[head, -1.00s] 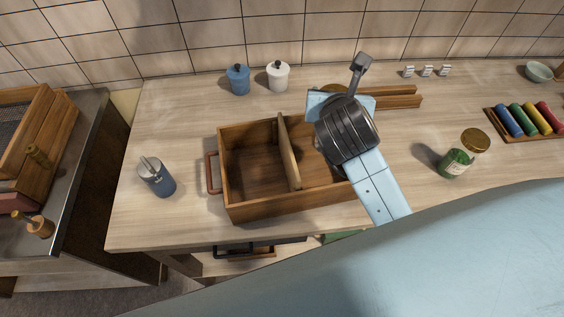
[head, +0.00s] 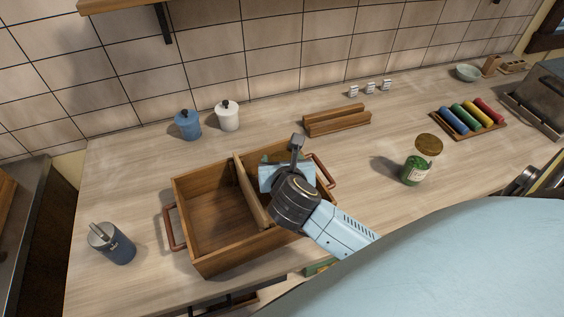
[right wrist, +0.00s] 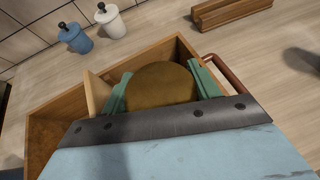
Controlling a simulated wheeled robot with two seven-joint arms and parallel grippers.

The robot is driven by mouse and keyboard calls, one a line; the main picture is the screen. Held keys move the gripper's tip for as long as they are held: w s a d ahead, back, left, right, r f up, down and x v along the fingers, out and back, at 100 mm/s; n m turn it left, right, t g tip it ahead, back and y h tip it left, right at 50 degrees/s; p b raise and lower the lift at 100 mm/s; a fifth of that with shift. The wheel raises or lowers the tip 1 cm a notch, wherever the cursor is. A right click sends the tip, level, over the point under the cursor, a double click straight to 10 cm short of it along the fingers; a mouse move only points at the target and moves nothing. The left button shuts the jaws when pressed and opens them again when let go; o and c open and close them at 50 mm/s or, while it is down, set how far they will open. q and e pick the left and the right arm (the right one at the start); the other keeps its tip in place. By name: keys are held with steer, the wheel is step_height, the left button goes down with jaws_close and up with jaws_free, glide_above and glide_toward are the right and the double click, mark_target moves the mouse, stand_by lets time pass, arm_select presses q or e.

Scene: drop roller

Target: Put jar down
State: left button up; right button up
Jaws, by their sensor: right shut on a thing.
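My right gripper (head: 284,160) is over the right compartment of the wooden box (head: 213,258). In the right wrist view its two green fingers (right wrist: 160,90) are shut on either side of a jar with a round brown-gold lid (right wrist: 162,83). The jar's body is hidden beneath the lid and gripper. The lid appears within the box's right compartment, beside the divider (head: 250,192). I cannot tell whether the jar touches the box floor. The left compartment is empty. My left gripper is not in view.
Blue (head: 187,125) and white (head: 228,117) canisters, a wooden rack (head: 337,121) and a tray of coloured rolls (head: 490,125) stand farther back. A blue container (head: 119,248) stands left of the box.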

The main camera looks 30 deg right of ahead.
steer(key=shift+f, duration=0.15)
steer(key=shift+f, duration=0.15)
steer(key=o, duration=1.8)
steer(key=shift+s+a+r, duration=0.1)
steer(key=shift+s+r, duration=0.1)
steer(key=v, duration=1.1)
steer(key=shift+s+r, duration=0.15)
steer(key=shift+s, duration=0.05)
